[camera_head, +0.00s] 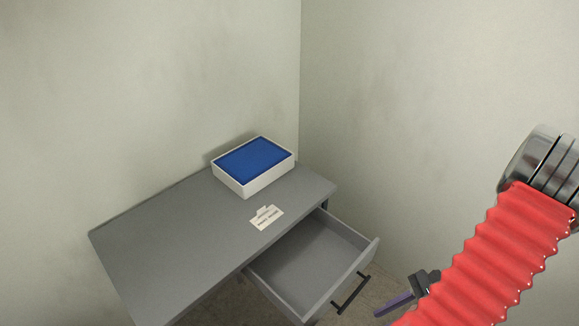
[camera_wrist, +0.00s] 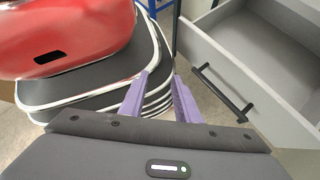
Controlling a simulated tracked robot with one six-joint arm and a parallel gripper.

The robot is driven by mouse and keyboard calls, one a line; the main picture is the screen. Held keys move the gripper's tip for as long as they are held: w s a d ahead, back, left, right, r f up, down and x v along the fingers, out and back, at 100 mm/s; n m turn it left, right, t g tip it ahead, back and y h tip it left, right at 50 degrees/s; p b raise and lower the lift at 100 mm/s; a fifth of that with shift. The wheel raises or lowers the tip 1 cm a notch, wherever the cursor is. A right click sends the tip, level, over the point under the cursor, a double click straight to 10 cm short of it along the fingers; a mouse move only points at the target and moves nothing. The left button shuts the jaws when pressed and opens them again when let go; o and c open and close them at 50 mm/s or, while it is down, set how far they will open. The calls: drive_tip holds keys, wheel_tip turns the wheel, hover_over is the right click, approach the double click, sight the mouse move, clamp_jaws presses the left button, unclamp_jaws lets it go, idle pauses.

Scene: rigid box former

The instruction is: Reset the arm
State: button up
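My gripper (camera_wrist: 161,78) shows two purple fingers with a gap between their tips in the wrist view, so it is open. Nothing is held between the fingers. In the head view my arm, in a red ribbed sleeve, comes in at the lower right. A purple finger of my gripper (camera_head: 393,304) shows low beside it, to the right of the open drawer (camera_head: 310,262). The gripper is apart from the drawer's black handle (camera_head: 350,293). In the wrist view the handle (camera_wrist: 222,92) lies to the right of the fingers.
A grey desk (camera_head: 180,250) stands against the wall with its drawer pulled out; the visible part of the drawer is empty. A white box with a blue top (camera_head: 255,162) sits at the desk's back. A pale paper label (camera_head: 267,217) lies in front. The desk's left part is clear.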

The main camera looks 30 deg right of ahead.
drive_tip(key=w+a+r+n+g+h, duration=0.1)
drive_tip(key=w+a+r+n+h, duration=0.3)
drive_tip(key=r+n, duration=0.45)
drive_tip(key=w+a+r+n+g+h, duration=0.2)
drive_tip(key=w+r+n+h, duration=0.2)
drive_tip(key=w+r+n, duration=0.4)
drive_tip(key=w+a+r+n+t+h, duration=0.1)
drive_tip(key=a+r+n+t, duration=0.5)
drive_tip(key=a+r, duration=1)
drive_tip(key=shift+w+a+n, duration=0.2)
drive_tip(key=shift+a+n, duration=0.35)
drive_tip(key=shift+a, duration=0.25)
